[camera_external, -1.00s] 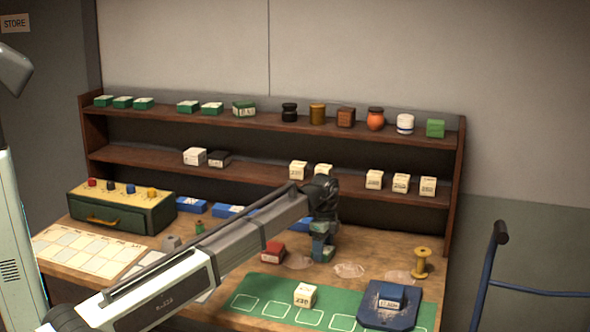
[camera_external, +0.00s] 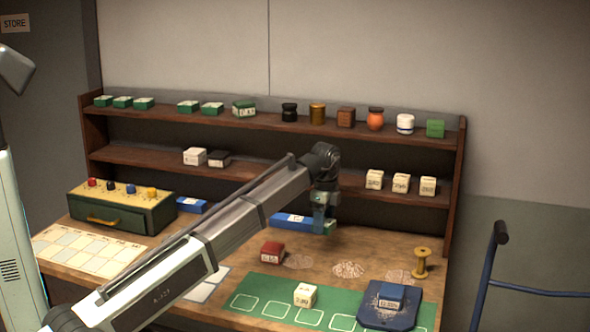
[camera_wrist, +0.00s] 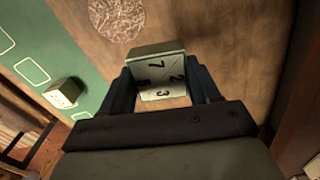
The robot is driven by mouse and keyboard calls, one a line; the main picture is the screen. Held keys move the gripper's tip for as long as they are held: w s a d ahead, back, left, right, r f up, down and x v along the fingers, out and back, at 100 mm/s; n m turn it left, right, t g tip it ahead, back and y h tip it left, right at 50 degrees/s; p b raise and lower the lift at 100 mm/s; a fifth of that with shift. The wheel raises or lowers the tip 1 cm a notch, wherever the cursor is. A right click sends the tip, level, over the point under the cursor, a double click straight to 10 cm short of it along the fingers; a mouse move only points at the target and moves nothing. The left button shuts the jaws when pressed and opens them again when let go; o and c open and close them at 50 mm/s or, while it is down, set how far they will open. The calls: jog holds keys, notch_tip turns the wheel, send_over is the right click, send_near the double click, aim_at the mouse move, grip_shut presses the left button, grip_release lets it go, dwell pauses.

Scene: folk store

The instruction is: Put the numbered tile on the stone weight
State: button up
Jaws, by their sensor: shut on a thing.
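My gripper (camera_external: 325,208) is shut on a small block-like tile with a green edge and pale faces. In the wrist view the numbered tile (camera_wrist: 160,66) sits between the two fingers (camera_wrist: 162,92), with black digits such as 7, 2 and 3 showing. In the external view it is mostly covered by the fingers, held above the wooden bench behind the red box. I cannot pick out the stone weight for certain now; a small grey object seen earlier at the bench's left is hidden behind my arm.
A long blue box (camera_external: 291,221) lies behind my gripper. Shelves rise at the back.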

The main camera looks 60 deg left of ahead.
jog(key=shift+s+a+r, duration=0.1)
jog(key=shift+r, duration=0.25)
jog(key=s+a+r+n, duration=0.2)
jog(key=s+a+n, duration=0.3)
jog(key=s+a, duration=1.15)
jog(key=s+a+n, duration=0.3)
jog(key=s, duration=0.9)
jog(key=s+a+r+n, duration=0.1)
jog(key=s+a+n, duration=0.2)
jog(key=s, duration=0.9)
jog(key=shift+s+a+r, duration=0.25)
jog(key=shift+a, duration=0.4)
jog(key=shift+f, duration=4.5)
jog(key=shift+f, duration=0.15)
jog(key=o, duration=1.2)
jog(key=shift+c, duration=0.2)
